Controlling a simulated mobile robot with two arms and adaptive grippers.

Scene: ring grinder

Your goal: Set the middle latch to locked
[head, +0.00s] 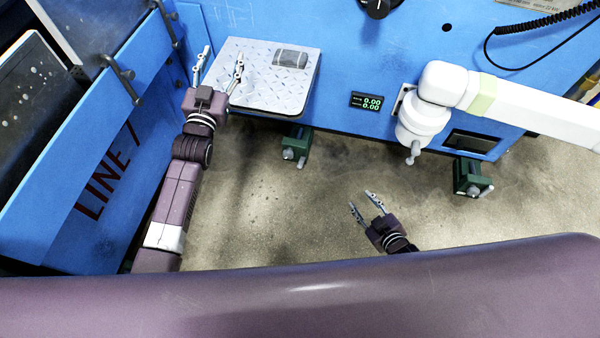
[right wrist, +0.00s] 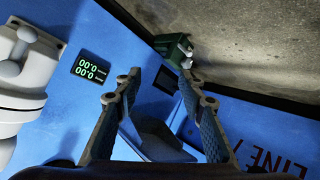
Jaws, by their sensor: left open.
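I cannot pick out the middle latch with certainty. Dark handle-like fittings sit on the blue frame at the left of the head view, one lower (head: 122,80) and one higher (head: 165,22); none shows a readable locked mark. My left gripper (head: 222,56) is open and empty, over the left part of the metal tread-plate shelf and right of these fittings. My right gripper (head: 361,199) is open and empty over the floor, in front of the blue machine. Its two parted fingers also show in the right wrist view (right wrist: 160,78), with nothing between them.
The tread-plate shelf (head: 262,98) juts from the blue machine (head: 345,60). A small display (head: 366,102) is on its front. A white jointed arm (head: 540,110) reaches in from the right. Green feet (head: 296,145) stand below. The concrete floor (head: 300,215) is open.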

